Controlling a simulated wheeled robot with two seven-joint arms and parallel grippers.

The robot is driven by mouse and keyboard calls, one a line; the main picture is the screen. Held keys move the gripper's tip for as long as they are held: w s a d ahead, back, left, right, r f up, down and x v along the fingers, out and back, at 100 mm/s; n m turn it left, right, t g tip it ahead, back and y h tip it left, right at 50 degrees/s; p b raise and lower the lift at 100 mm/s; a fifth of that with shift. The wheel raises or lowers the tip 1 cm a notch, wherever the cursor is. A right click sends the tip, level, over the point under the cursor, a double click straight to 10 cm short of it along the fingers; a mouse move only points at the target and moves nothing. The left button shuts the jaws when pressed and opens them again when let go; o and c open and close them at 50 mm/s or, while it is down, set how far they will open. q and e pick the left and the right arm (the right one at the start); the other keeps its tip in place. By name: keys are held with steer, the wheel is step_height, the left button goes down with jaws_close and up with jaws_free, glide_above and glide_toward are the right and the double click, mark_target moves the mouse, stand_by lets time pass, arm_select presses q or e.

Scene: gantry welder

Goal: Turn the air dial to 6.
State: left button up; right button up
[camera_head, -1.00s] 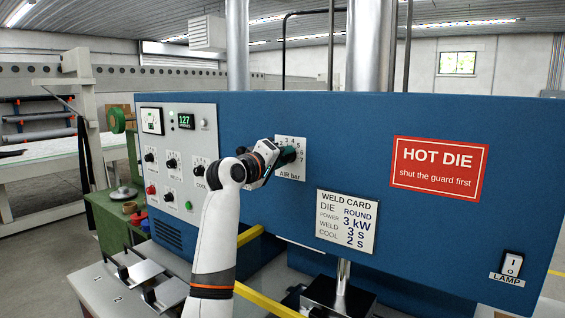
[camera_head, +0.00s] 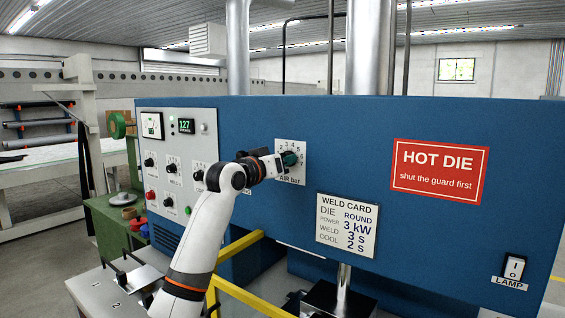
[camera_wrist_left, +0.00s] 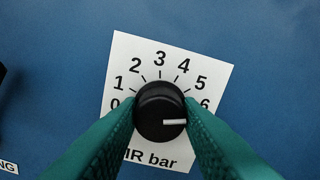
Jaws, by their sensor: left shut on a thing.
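The air dial (camera_wrist_left: 160,110) is a round black knob on a white card (camera_wrist_left: 215,75) lettered AIR bar, on the blue panel. Its numbers run clockwise; 0 to 6 show in the left wrist view. The white pointer line lies almost level to the right, close to the 6 side; the right finger covers the scale just there, so I cannot tell the exact mark. My left gripper (camera_wrist_left: 160,122) is shut on the dial, its green fingers on either side of the knob. In the head view the gripper (camera_head: 290,160) reaches the dial card from the left.
A grey control panel (camera_head: 180,135) with several knobs and a 127 display is left of the dial. A weld card (camera_head: 346,225), a HOT DIE sign (camera_head: 440,170) and a lamp switch (camera_head: 514,268) are to the right. A yellow rail (camera_head: 255,298) runs below the arm.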

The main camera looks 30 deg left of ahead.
arm_select(q)
steer(key=shift+d+f, duration=0.1)
steer(key=shift+f, duration=0.3)
steer(key=o, duration=0.7)
steer(key=shift+o, duration=1.4)
steer(key=shift+r, duration=0.15)
steer(key=shift+s+r, duration=0.1)
steer(key=shift+s, duration=0.1)
